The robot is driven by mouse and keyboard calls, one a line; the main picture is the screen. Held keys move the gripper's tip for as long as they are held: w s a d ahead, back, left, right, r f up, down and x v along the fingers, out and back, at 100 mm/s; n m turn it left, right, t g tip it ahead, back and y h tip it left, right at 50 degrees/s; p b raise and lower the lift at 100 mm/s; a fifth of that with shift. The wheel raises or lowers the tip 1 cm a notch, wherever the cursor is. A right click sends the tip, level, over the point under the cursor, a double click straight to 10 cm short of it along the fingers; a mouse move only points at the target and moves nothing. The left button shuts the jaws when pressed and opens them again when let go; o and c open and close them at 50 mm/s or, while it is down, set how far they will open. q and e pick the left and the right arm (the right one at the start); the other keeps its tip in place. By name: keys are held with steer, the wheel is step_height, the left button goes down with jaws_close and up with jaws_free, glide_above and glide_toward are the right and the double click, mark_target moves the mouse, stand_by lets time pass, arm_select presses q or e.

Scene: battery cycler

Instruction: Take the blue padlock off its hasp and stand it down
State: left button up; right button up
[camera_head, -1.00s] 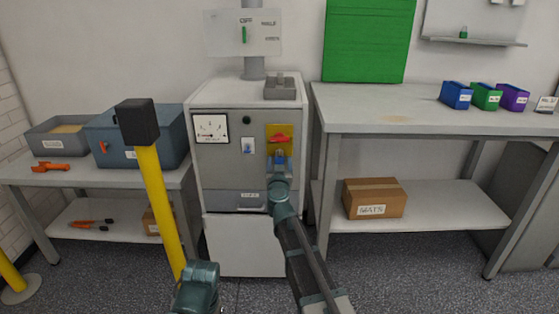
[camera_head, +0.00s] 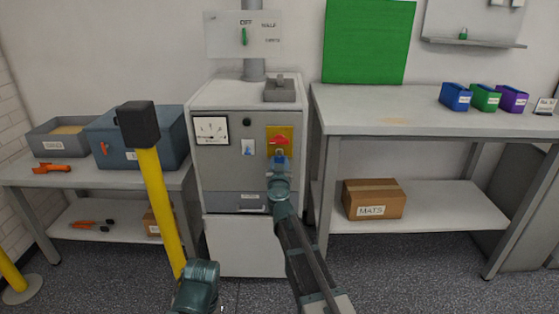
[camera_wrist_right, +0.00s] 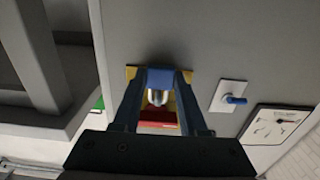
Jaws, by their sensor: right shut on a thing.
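The blue padlock (camera_head: 280,159) is at the hasp on the yellow plate (camera_head: 287,133), below the red handle (camera_head: 279,141), on the grey cabinet's front. My right gripper (camera_head: 279,166) is shut on it from the front. In the right wrist view the blue padlock body (camera_wrist_right: 160,77) lies between the converging fingertips. Its silver shackle (camera_wrist_right: 157,97) shows toward the red handle (camera_wrist_right: 158,115). I cannot tell whether the shackle is still through the hasp. My left arm shows at the bottom, but its gripper is out of frame.
A yellow post with a black top (camera_head: 158,200) stands in front, left of my right arm. The cabinet top (camera_head: 225,93) has free room left of a grey block (camera_head: 279,90). The right bench (camera_head: 350,105) is mostly clear; bins stand at its right.

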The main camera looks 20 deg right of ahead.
steer(key=shift+s+r, duration=0.1)
steer(key=shift+s, duration=0.1)
stand_by(0.4)
steer(key=v, duration=0.6)
steer(key=shift+s, duration=0.3)
stand_by(0.9)
steer(key=shift+a+r, duration=0.1)
steer(key=shift+r, duration=0.05)
stand_by(0.4)
step_height(320, 180, up, 33)
steer(key=p, duration=3.3)
